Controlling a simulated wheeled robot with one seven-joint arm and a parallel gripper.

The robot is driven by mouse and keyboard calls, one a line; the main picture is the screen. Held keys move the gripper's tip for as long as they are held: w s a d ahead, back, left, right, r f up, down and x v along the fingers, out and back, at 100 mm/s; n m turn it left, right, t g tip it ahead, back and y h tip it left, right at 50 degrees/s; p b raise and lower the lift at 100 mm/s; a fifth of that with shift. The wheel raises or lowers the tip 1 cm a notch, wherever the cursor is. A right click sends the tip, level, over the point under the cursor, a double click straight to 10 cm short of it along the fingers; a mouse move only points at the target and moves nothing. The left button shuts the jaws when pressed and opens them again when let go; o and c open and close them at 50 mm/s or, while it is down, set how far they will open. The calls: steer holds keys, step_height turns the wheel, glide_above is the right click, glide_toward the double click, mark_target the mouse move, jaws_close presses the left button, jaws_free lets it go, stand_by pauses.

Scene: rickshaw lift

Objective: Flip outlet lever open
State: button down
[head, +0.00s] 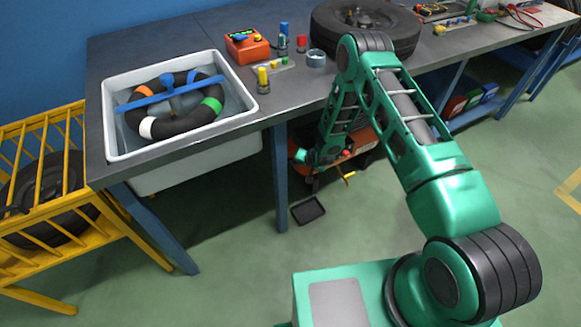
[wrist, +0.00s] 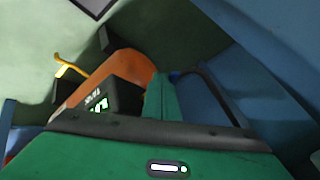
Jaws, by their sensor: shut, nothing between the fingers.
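An orange machine (head: 365,137) stands low under the table edge, partly hidden behind my arm. A yellow lever-like part (head: 348,179) sticks out at its lower front, beside a red knob (head: 347,153). I cannot be sure that this yellow part is the outlet lever. In the wrist view, the yellow part (wrist: 66,68) is at the upper left, apart from my gripper (wrist: 160,97). The machine's rounded orange body (wrist: 132,68) and a black box with a green display (wrist: 100,104) are nearer the middle. My gripper is shut and empty; its tips are hard to make out.
A blue table leg (head: 280,180) stands left of the machine. A black tray (head: 308,210) lies on the floor below. The tabletop holds a white water basin (head: 107,130), a red-orange box (head: 246,46) and a large tyre (head: 400,30). Green floor is clear in front.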

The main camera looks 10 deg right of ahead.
mark_target(292, 163)
steer(key=shift+w+a, duration=0.2)
steer(key=shift+a, duration=0.35)
steer(key=shift+w+a, duration=0.15)
steer(key=shift+a, duration=0.35)
steer(key=shift+w+a, duration=0.4)
steer(key=shift+a, duration=0.2)
steer(key=shift+w, duration=0.1)
steer(key=shift+w+a+r, duration=0.2)
steer(key=shift+w+a, duration=0.1)
steer(key=shift+a, duration=0.25)
steer(key=shift+w+d, duration=0.2)
steer(key=shift+d, duration=0.3)
steer(key=shift+w+d, duration=0.2)
steer(key=shift+d, duration=0.3)
steer(key=shift+s+d+r, duration=0.1)
steer(key=shift+d+r, duration=0.2)
steer(key=s+r, duration=0.7)
steer(key=shift+d+r, duration=0.2)
steer(key=shift+d, duration=0.2)
